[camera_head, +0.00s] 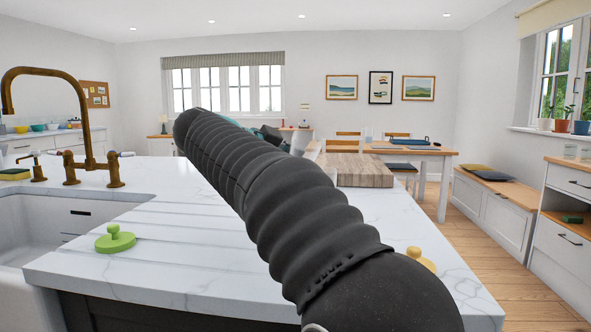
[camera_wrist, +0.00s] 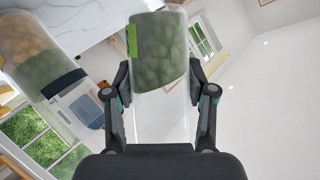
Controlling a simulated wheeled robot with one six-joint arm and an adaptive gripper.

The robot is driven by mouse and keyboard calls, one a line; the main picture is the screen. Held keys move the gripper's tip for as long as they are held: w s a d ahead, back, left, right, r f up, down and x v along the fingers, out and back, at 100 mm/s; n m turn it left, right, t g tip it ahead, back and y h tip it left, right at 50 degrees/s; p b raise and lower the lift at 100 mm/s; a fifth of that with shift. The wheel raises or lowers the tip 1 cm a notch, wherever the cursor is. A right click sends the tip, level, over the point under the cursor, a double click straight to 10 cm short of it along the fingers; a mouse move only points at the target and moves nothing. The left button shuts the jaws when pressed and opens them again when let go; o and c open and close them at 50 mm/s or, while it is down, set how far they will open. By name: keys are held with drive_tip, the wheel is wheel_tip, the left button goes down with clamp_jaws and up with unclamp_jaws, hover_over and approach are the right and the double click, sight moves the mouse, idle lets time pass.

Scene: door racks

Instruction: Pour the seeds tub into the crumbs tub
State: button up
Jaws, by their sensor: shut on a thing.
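In the wrist view my gripper (camera_wrist: 160,80) is shut around a clear tub (camera_wrist: 160,120), which I take as the seeds tub. It has a green label, and green lumps are gathered at its far end, the top of the picture; its near part is empty. To the left, apart from it, is a second clear tub (camera_wrist: 20,45), likely the crumbs tub. It holds tan pieces at its far end and greenish pieces nearer its dark-banded end. No writing is readable. In the head view my arm hides most of the gripper and both tubs.
A green knobbed lid (camera_head: 115,240) lies on the white marble counter (camera_head: 180,270) beside the sink (camera_head: 40,240). A yellow knobbed lid (camera_head: 420,258) lies to the right of my arm. A wooden block (camera_head: 358,170) stands farther back, and a brass tap (camera_head: 90,140) rises at the left.

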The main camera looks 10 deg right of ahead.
sight(297, 138)
drive_tip(key=shift+r+m+t, duration=0.3)
drive_tip(key=shift+r+m, duration=0.1)
drive_tip(key=shift+r, duration=0.5)
drive_tip(key=shift+f+m+t, duration=0.25)
drive_tip(key=shift+m+t, duration=0.05)
drive_tip(key=shift+m, duration=0.3)
drive_tip(key=shift+w+a+r+m+t, duration=0.1)
drive_tip(key=shift+w+r+m+t, duration=0.1)
drive_tip(key=shift+r+m+t, duration=0.55)
drive_tip(key=shift+f+m+b, duration=0.15)
drive_tip(key=shift+m+b, duration=0.4)
drive_tip(key=shift+b, duration=0.45)
wheel_tip(297, 138, up, 2)
drive_tip(key=m+t+h+b, duration=0.1)
drive_tip(key=m+b, duration=0.1)
drive_tip(key=b, duration=0.4)
drive_tip(key=shift+m+b, duration=0.4)
drive_tip(key=shift+s+r+m+t, duration=0.25)
drive_tip(key=shift+r+m+t, duration=0.1)
drive_tip(key=shift+r+m, duration=0.5)
drive_tip(key=shift+w+a+f+n+g+y+p, duration=0.15)
drive_tip(key=shift+f+n+g+p, duration=0.25)
drive_tip(key=shift+n+p, duration=0.85)
drive_tip(key=shift+f+n+g+y+p, duration=0.2)
drive_tip(key=shift+f+n+p, duration=0.25)
drive_tip(key=shift+p, duration=1.5)
drive_tip(key=shift+f+n+p, duration=0.25)
drive_tip(key=shift+n+p, duration=0.1)
drive_tip(key=shift+p, duration=0.3)
